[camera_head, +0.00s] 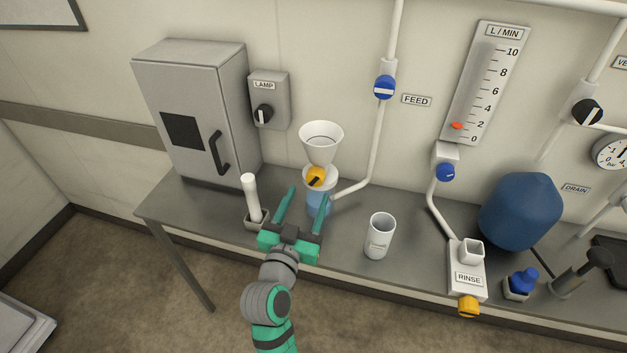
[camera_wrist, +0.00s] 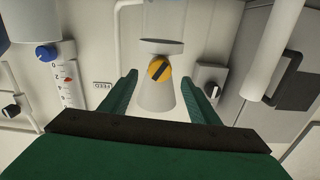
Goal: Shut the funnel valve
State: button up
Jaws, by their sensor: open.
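The funnel (camera_head: 321,138) is a white cone above a bluish vessel (camera_head: 318,203) on the steel bench. Its valve is a yellow knob (camera_head: 316,177) with a dark bar, on the stem below the cone. The bar runs diagonally in the head view. In the wrist view the yellow knob (camera_wrist: 159,69) lies ahead between my fingers, its bar also slanted. My gripper (camera_head: 308,194) is open, its green fingers pointing toward the funnel stand. In the wrist view my gripper (camera_wrist: 160,90) holds nothing, and no contact with the knob shows.
A white upright cylinder (camera_head: 251,196) in a holder stands close left of my gripper. A white cup (camera_head: 379,236) stands to the right. A grey cabinet (camera_head: 191,115) and LAMP switch (camera_head: 267,102) are behind left. The FEED pipe (camera_head: 378,140) with a blue valve (camera_head: 384,87) runs behind the funnel.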

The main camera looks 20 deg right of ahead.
aim_at(314, 181)
jog(key=x, duration=0.7)
jog(key=shift+w+d, duration=0.2)
jog(key=shift+w, duration=0.1)
